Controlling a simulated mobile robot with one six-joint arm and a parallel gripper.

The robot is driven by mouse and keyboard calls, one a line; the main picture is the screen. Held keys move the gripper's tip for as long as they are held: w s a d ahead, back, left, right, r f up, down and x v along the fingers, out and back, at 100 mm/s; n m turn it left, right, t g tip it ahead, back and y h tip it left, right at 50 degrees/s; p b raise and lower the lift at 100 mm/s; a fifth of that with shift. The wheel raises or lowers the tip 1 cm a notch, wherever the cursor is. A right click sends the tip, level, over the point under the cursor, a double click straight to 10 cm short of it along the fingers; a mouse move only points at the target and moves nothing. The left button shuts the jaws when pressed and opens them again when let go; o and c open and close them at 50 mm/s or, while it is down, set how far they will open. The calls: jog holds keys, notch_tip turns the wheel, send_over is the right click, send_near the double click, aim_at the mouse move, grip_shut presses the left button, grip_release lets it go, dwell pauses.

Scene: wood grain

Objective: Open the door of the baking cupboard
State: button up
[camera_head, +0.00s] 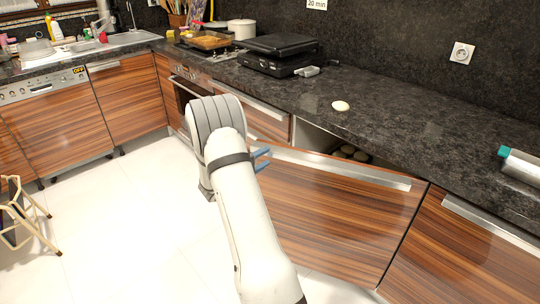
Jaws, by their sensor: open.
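A wood-grain cupboard door (335,220) under the counter at centre right stands partly open, its top edge tilted away from the counter. I take it for the baking cupboard, though no label shows. Its long metal handle strip (350,172) runs along the top edge. My gripper (262,159), with blue fingertips, is at the left end of the handle strip and is open. My arm hides much of the gripper, so I cannot tell whether the fingers touch the handle.
The dark counter (420,135) overhangs the gap, with a pale round object (340,105) and a black grill (276,55) on it. An oven (187,90) is at left of my gripper. A stool (22,215) stands far left. The white floor (130,220) between is clear.

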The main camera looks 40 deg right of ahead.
aim_at(270, 155)
jog(key=d, duration=0.4)
jog(key=shift+w, duration=0.2)
jog(key=shift+c, duration=0.5)
grip_shut()
